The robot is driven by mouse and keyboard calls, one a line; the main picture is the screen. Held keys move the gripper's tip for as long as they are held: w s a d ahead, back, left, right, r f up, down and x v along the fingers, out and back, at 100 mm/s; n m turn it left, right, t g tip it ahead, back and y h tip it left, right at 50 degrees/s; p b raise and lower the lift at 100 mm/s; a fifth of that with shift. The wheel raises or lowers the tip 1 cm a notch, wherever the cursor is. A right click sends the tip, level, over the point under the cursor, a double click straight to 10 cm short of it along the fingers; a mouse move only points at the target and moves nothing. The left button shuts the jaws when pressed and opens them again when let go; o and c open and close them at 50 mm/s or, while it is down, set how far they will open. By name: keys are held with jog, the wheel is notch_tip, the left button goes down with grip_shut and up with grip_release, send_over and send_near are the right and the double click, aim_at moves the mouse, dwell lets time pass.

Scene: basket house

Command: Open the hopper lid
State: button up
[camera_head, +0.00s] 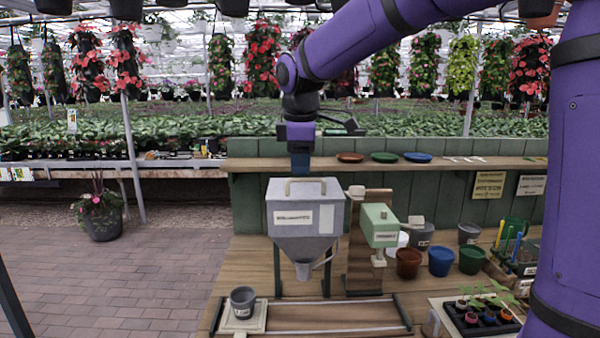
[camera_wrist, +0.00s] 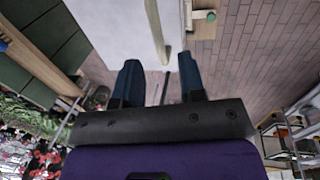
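The grey hopper (camera_head: 303,222) stands on the wooden bench, with a funnel-shaped bottom and a white label on its front. Its pale lid (camera_head: 330,187) lies flat and looks closed, with a tan bar handle (camera_head: 306,180) on top. My gripper (camera_head: 300,172) is just above and behind the handle, pointing down. In the wrist view, my gripper (camera_wrist: 160,63) has its two dark blue fingers wide apart with nothing held. The handle (camera_wrist: 157,30) lies ahead, roughly in line with the gap between the fingers. I cannot tell whether either finger touches the lid.
A green box-shaped device (camera_head: 380,226) on a wooden post stands right beside the hopper. Several coloured pots, including a blue pot (camera_head: 440,261), are farther right. A grey cup (camera_head: 243,302) sits at the front left. A back shelf (camera_head: 460,162) with saucers runs behind the hopper.

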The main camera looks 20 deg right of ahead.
aim_at(304, 179)
jog(key=shift+w+d+f, duration=0.1)
jog(key=shift+w+f, duration=0.05)
jog(key=shift+f, duration=0.55)
jog(key=shift+w+f, duration=0.1)
jog(key=shift+f, duration=0.6)
grip_shut()
jog(key=shift+r, duration=0.1)
